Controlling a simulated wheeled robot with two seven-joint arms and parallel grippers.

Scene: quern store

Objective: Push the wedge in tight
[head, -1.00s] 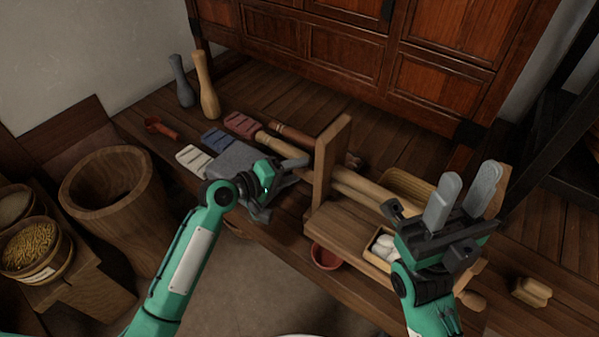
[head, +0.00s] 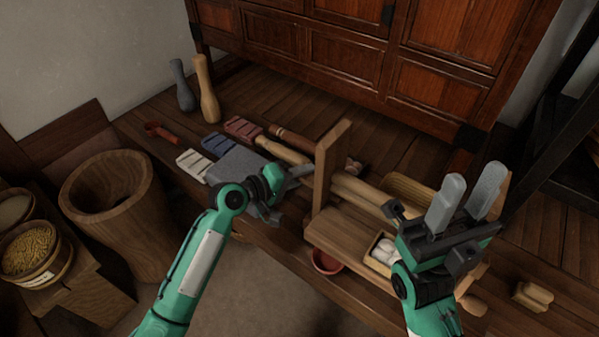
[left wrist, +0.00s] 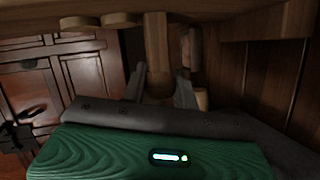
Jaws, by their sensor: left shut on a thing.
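My left gripper (head: 300,172) is shut and sits just left of the upright wooden board (head: 332,165) of a low wooden bench frame. In the left wrist view a brown wooden piece, which looks like the wedge (left wrist: 156,45), runs between the two fingers (left wrist: 160,90) up to the wood at the top of the picture. In the head view my gripper hides it, and I cannot tell how deep it sits. My right gripper (head: 465,205) is open and empty, fingers up, over the bench's right end.
A grey stone block (head: 237,168) lies under my left forearm's end. A small box of pale rounded pieces (head: 383,252) and a red bowl (head: 326,262) are by the bench. A wooden tub (head: 110,195) stands at left. Two pestle-like pieces (head: 207,90) stand at the back.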

